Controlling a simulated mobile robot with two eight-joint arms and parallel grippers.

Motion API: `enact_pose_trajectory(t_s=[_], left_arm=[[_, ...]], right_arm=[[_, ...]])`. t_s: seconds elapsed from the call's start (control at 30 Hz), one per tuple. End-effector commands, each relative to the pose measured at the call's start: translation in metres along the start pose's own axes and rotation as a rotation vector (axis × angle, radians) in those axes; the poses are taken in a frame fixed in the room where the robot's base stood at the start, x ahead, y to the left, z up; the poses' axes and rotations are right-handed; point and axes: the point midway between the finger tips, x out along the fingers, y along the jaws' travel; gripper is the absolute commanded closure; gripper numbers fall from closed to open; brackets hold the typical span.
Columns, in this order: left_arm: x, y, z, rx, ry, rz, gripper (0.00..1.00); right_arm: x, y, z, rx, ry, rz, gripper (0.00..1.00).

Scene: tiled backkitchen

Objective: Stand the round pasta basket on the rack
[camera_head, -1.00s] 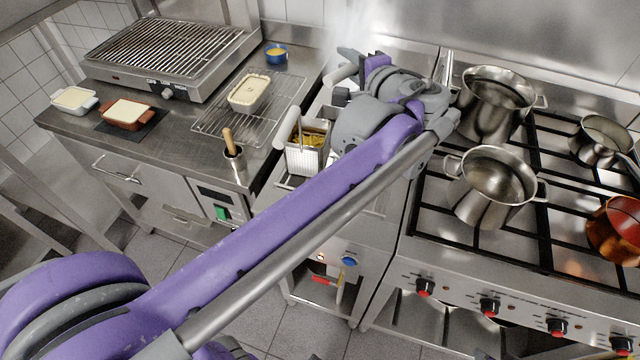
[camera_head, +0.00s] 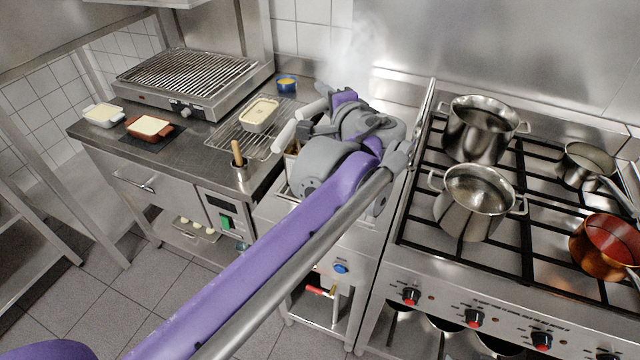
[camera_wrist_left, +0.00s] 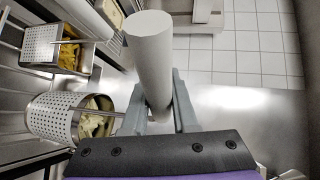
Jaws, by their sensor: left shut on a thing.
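My left gripper (camera_head: 325,92) is above the cooker between the counter and the stove. It is shut on a thick white handle (camera_head: 312,108); the fingers (camera_wrist_left: 158,115) flank this handle in the left wrist view. A wire runs from the handle to the round perforated pasta basket (camera_wrist_left: 50,112), which holds pale pasta. My arm hides the round basket in the head view. I cannot tell whether it touches anything below. The wire rack (camera_head: 222,138) lies on the left counter with a cream dish (camera_head: 260,115) on it. My right gripper is out of view.
A square perforated basket (camera_wrist_left: 42,45) with yellow contents is close beside the round one. Its white handle (camera_head: 284,136) points up near the rack. A steel pot with a wooden-handled tool (camera_head: 238,160) stands before the rack. Steam rises behind my gripper.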

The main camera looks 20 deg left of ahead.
Motion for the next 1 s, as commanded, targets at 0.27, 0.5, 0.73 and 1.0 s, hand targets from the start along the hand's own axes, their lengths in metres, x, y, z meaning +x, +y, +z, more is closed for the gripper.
enact_pose_trajectory(t_s=[0.27, 0.5, 0.73, 1.0], left_arm=[[0.009, 0.048, 0.002, 0.0, 0.002, 0.0, 1.0], [0.014, 0.072, 0.003, 0.0, 0.002, 0.0, 1.0], [0.018, 0.094, 0.004, -0.001, 0.002, 0.0, 1.0], [0.018, 0.095, 0.004, -0.001, 0.002, 0.0, 1.0]], right_arm=[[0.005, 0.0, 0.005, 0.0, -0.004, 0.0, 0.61], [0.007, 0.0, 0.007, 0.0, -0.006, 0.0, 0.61], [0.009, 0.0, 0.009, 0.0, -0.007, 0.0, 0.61], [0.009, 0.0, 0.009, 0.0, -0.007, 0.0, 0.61]])
